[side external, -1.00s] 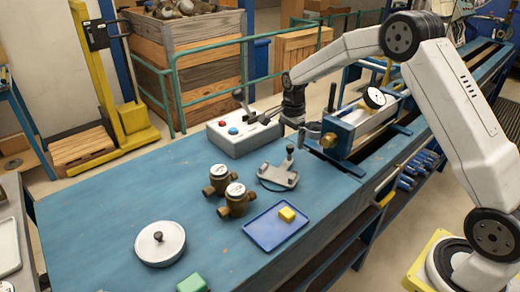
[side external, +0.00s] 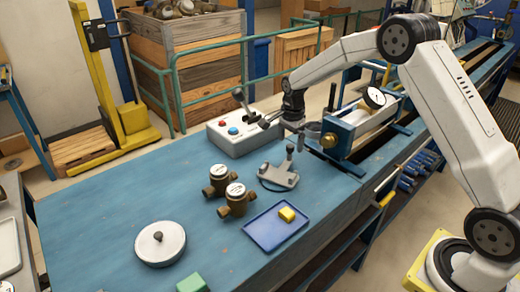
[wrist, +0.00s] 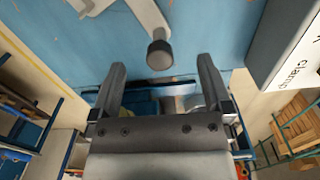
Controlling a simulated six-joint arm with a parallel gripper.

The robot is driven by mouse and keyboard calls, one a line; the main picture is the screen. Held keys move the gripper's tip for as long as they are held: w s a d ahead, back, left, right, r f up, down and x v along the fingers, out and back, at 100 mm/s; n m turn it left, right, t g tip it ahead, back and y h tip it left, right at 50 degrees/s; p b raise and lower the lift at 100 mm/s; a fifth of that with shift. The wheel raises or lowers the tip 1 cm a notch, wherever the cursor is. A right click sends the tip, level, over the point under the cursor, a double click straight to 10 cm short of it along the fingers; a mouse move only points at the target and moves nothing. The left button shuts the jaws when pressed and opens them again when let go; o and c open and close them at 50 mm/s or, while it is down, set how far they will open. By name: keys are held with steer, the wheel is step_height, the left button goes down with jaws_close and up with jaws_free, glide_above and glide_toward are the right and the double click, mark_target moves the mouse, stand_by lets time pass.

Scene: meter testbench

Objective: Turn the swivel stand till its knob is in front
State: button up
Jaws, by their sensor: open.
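A small grey stand (side external: 279,178) lies on the blue bench and has an upright post with a dark knob (side external: 290,147) at its back right end. I take it for the swivel stand. In the wrist view its pale arm ends at the dark knob (wrist: 159,54), which is just ahead of the fingertips, between their lines. My gripper (side external: 299,138) points down close above and behind the knob; in the wrist view its two fingers (wrist: 161,68) are apart with nothing held. Whether a finger touches the knob cannot be told.
A control box (side external: 240,135) with buttons and levers stands close behind left. A blue fixture with a dial (side external: 374,97) is to the right. Two brass meters (side external: 236,200), a blue tray (side external: 275,230) with a yellow block and a round knobbed disc (side external: 160,245) are in front.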

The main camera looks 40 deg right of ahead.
steer(key=shift+f, duration=0.5)
steer(key=shift+c, duration=0.6)
steer(key=shift+s, duration=0.15)
steer(key=shift+s+d, duration=0.15)
steer(key=shift+s, duration=0.45)
steer(key=shift+s, duration=0.25)
